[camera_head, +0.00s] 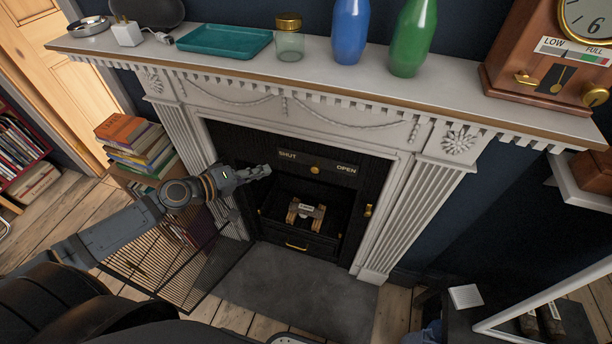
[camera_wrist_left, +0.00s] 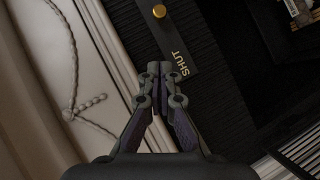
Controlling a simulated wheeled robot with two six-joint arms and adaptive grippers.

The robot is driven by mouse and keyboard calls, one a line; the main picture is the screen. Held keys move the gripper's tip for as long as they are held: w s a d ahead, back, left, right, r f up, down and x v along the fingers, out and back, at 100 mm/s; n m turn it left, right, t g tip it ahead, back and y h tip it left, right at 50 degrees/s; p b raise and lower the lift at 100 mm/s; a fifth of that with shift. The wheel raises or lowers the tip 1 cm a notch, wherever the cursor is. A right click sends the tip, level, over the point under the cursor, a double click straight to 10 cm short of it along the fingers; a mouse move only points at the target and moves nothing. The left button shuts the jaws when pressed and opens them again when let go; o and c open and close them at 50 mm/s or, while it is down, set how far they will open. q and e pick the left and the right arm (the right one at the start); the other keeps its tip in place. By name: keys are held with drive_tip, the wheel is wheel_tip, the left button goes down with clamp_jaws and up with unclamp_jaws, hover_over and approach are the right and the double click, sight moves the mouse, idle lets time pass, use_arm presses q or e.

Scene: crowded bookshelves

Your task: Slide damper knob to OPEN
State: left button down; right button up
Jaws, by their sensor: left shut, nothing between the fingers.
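The damper plate (camera_head: 330,166) is a dark strip across the top of the fireplace opening, marked SHUT at its left end and OPEN at its right. A round brass knob (camera_head: 315,170) sits near the middle of the plate. In the left wrist view the knob (camera_wrist_left: 159,11) shows at the top, beyond the word SHUT. My left gripper (camera_head: 268,170) is shut and empty, just left of the SHUT end, with its fingertips (camera_wrist_left: 159,68) apart from the knob. My right gripper is not in view.
The white mantel (camera_head: 340,82) overhangs the fireplace and carries bottles, a jar, a teal tray and a clock. An open mesh screen (camera_head: 165,250) stands below my left arm. A log grate (camera_head: 305,212) sits in the firebox. Books (camera_head: 135,145) are stacked at left.

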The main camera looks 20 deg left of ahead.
sight(316, 167)
use_arm(q)
drive_tip(key=s+d+b+x, duration=0.1)
drive_tip(key=b+x, duration=0.9)
drive_tip(key=x, duration=0.3)
drive_tip(key=shift+s+d+f, duration=0.25)
drive_tip(key=shift+d+f, duration=0.1)
drive_tip(key=shift+f, duration=0.05)
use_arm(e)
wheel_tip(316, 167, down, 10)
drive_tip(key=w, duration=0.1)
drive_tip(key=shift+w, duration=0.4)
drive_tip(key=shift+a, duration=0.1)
